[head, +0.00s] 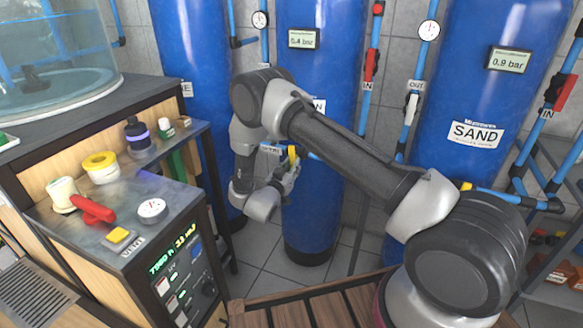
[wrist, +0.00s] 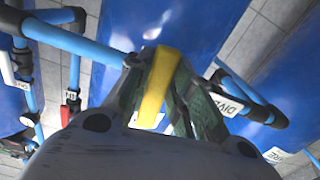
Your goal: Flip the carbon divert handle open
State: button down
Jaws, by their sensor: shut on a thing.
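The carbon divert handle is a yellow lever on blue piping. In the head view this yellow handle (head: 292,154) shows as a small upright piece in front of the middle blue tank. In the wrist view the handle (wrist: 158,85) runs lengthwise between my two fingers. My gripper (head: 287,172) is shut on it, with one finger on each side, and it also shows in the wrist view (wrist: 160,78). My arm and fingers hide part of the valve body and the pipe behind it. A label reading "DIVE..." (wrist: 228,104) is beside the right finger.
A blue tank marked SAND (head: 475,134) stands at the right, with a red-handled valve (head: 566,92) on pipes beside it. Wooden slats (head: 320,308) lie below my arm.

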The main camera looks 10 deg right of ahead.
jog(key=shift+s+d+r+n, duration=0.25)
jog(key=shift+r+n, duration=0.1)
jog(key=shift+n, duration=2.45)
jog(key=shift+s+d+r+n, duration=0.15)
jog(key=shift+d+r+n, duration=0.15)
jog(key=shift+n, duration=2.5)
jog(key=shift+s+d+r+n, duration=0.2)
jog(key=shift+r+n, duration=0.2)
jog(key=shift+n, duration=2.4)
jog(key=c, duration=1.3)
grip_release()
jog(key=shift+o, duration=0.2)
jog(key=v, duration=0.7)
jog(key=shift+s, duration=0.2)
